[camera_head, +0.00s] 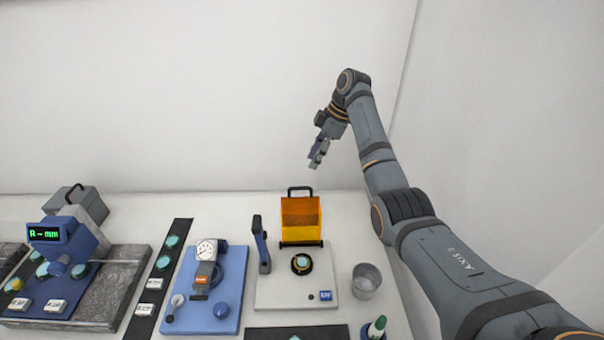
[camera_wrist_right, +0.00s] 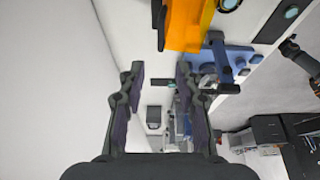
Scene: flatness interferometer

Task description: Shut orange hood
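The orange hood (camera_head: 301,212) is raised at the back of a light instrument base (camera_head: 269,295), with its black handle (camera_head: 299,190) at the top. A round black seat with a teal disc (camera_head: 301,263) lies uncovered in front of it. My right gripper (camera_head: 317,160) is in the air above and a little right of the hood, apart from it. In the right wrist view the right gripper (camera_wrist_right: 160,77) is open with nothing between its fingers, and the hood (camera_wrist_right: 183,25) shows at the top. A dark arm at that view's right edge may be my left; its fingers are unclear.
A black lever (camera_head: 261,244) stands left of the hood. A metal cup (camera_head: 366,280) is right of the base. A blue plate with a dial gauge (camera_head: 207,250) and a blue display instrument (camera_head: 64,236) stand further left. A white wall is behind the table.

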